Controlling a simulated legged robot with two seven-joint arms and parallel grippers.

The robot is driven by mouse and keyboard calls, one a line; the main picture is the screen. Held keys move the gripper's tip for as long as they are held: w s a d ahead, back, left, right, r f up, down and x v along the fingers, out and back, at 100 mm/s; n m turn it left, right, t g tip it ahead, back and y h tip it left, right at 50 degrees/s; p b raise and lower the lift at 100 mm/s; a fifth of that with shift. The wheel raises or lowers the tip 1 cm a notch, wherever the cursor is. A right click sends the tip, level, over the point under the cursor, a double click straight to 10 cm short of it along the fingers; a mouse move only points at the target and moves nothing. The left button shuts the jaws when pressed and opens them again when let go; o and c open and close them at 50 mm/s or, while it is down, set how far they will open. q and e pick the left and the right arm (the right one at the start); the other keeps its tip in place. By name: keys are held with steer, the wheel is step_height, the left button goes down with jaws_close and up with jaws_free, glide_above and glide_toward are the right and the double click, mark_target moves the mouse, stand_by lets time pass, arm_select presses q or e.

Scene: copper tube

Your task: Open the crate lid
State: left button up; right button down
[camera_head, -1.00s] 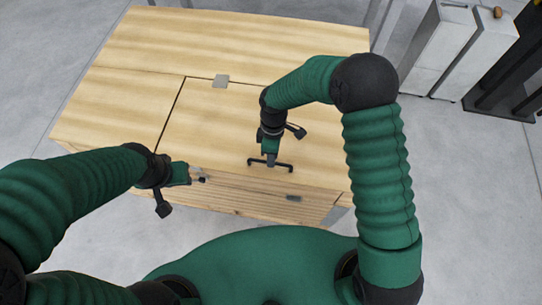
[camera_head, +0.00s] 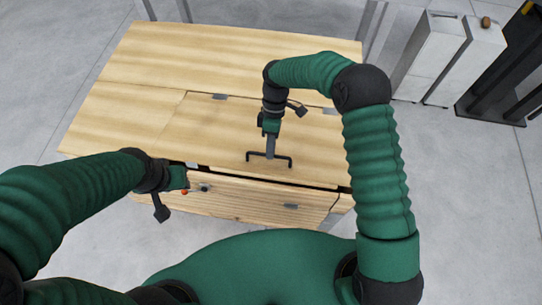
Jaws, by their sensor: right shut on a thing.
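The wooden crate (camera_head: 130,112) stands in front of me. Its lid (camera_head: 220,130) is the right-hand panel of the top and has a black bar handle (camera_head: 284,157) near its front edge. My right gripper (camera_head: 270,153) is shut on the handle from above. A dark gap shows under the lid's front edge, so the lid is slightly raised at the front. My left gripper (camera_head: 196,187) is by the crate's front wall, left of the handle. Its fingers are too small and partly hidden to tell whether they are open.
Metal plates (camera_head: 220,97) sit at the lid's back edge, and a latch plate (camera_head: 290,206) is on the crate's front. A small red spot shows beside my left gripper. White cabinets (camera_head: 430,60) and a black rack (camera_head: 505,80) stand at the back right. Floor is clear right of the crate.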

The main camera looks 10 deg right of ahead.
steer(key=w+p+v, duration=0.1)
steer(key=p+v, duration=0.2)
steer(key=v, duration=0.8)
steer(key=shift+w+d+f, duration=0.15)
steer(key=shift+w+f, duration=0.05)
steer(key=shift+w, duration=0.15)
steer(key=c, duration=1.7)
jaws_free()
steer(key=shift+w+f, duration=0.1)
steer(key=shift+o, duration=1)
steer(key=shift+w+f, duration=0.15)
steer(key=shift+w, duration=0.1)
steer(key=a+p+v, duration=0.1)
steer(key=v, duration=0.6)
steer(key=shift+w+d, duration=0.4)
steer(key=shift+d, duration=0.05)
